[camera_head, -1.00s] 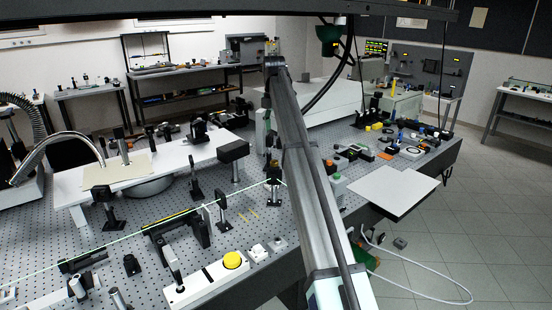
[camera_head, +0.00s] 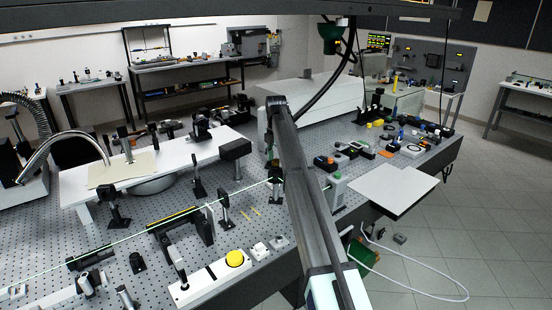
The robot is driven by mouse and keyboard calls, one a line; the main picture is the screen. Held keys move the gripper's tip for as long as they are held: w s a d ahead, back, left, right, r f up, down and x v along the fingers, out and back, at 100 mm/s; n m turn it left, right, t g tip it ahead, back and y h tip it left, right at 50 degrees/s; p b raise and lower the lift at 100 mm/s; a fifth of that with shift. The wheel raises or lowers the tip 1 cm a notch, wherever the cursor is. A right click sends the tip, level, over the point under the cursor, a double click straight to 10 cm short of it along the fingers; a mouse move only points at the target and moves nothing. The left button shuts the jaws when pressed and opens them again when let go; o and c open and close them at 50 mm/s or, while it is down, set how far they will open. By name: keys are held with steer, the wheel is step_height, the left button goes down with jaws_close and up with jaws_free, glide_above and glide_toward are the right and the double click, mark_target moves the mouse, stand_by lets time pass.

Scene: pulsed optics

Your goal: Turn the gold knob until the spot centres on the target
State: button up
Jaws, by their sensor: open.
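I cannot make out the gold knob, the spot or the target in this view. A thin green beam (camera_head: 130,232) runs low over the perforated optical table (camera_head: 255,228), from the left edge up to a dark mount (camera_head: 276,180) close beside my arm. Black post-mounted optics (camera_head: 224,205) stand along the beam. My arm rises from the bottom middle and its far joint is over the table. My gripper is not visible; it is probably hidden behind the arm, and so is part of the table there.
A white raised platform (camera_head: 185,160) stands at the left with optics on it. A white box with a yellow button (camera_head: 235,258) lies near the front edge. Several small devices crowd the table right of my arm. A white panel (camera_head: 392,188) juts from the right edge.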

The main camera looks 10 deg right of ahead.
jaws_close()
steer(key=shift+m, duration=0.5)
steer(key=m, duration=0.2)
steer(key=shift+m+b, duration=0.3)
steer(key=shift+m, duration=0.1)
steer(key=m, duration=0.3)
steer(key=shift+m, duration=0.4)
steer(key=m, duration=0.6)
steer(key=shift+b, duration=0.4)
steer(key=shift+m, duration=0.3)
